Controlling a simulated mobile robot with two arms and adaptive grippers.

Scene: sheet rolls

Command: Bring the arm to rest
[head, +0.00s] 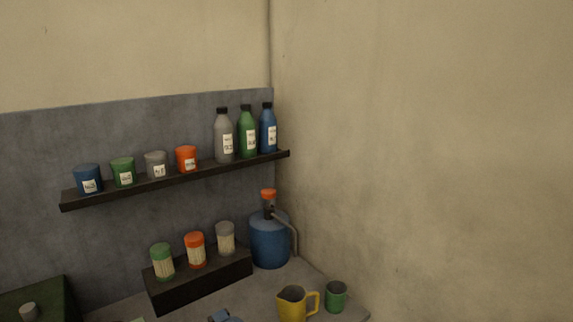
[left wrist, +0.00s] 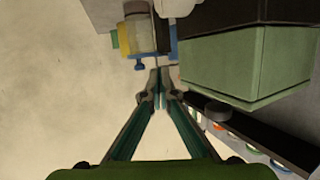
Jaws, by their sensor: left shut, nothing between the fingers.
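My left gripper (left wrist: 160,90) shows in the left wrist view with its two fingertips together and nothing between them. Its fingers point toward the top of that view, in front of a bare beige surface. A blue clamp-like part with a yellow and grey body (left wrist: 138,38) lies beyond the tips; I cannot tell whether they touch. I cannot make out my left gripper in the head view. My right gripper is in neither view.
A green box (left wrist: 245,62) is close right of the fingers. In the head view, a wall shelf (head: 190,176) holds tins and bottles. Below stand a black block (head: 200,283) with jars, a blue pump jug (head: 268,242), a yellow pitcher (head: 292,307) and a green mug (head: 335,298).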

